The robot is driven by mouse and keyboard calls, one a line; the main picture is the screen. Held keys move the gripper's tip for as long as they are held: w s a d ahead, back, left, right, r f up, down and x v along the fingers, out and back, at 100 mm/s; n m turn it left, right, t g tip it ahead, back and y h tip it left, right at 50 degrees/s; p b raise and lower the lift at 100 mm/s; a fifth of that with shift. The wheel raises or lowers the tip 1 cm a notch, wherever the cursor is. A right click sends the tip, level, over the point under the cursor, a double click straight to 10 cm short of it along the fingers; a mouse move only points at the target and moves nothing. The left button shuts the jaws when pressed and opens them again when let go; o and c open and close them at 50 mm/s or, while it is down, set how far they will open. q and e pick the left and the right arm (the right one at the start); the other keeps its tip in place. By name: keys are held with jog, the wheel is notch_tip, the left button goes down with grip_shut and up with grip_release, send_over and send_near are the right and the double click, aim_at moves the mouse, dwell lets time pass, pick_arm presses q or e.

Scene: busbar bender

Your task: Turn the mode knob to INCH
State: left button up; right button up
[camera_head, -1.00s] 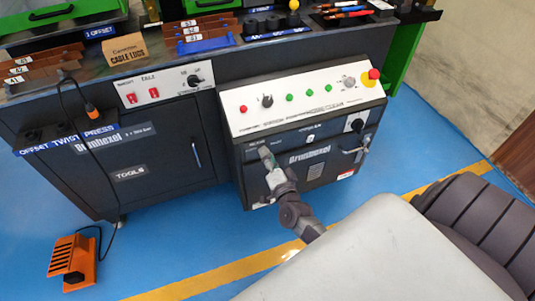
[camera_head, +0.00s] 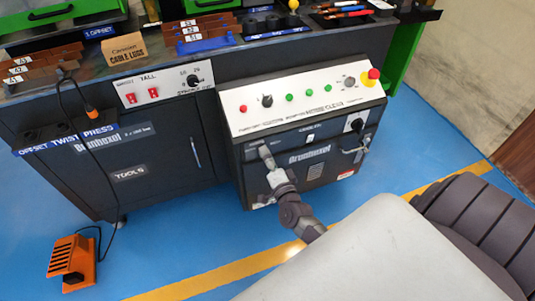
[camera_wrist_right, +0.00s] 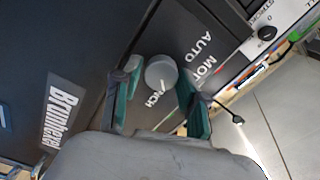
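The mode knob (camera_wrist_right: 161,72) is a round grey knob on a dark panel in the right wrist view. The labels MODE and AUTO are printed to its right, and INCH is just below it. A small pale mark shows near its lower edge; I cannot tell for certain which label it points to. My right gripper (camera_wrist_right: 156,82) is open, with one teal-padded finger on each side of the knob and gaps between pads and knob. In the head view, my right gripper (camera_head: 266,156) is at the upper left of the cabinet front and hides the knob. My left gripper is not in view.
The control cabinet (camera_head: 310,158) has a sloped white panel with buttons and a red emergency stop (camera_head: 374,74) above my gripper. An orange foot pedal (camera_head: 72,262) stands on the blue floor at left.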

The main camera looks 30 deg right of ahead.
jog(key=shift+o, duration=0.9)
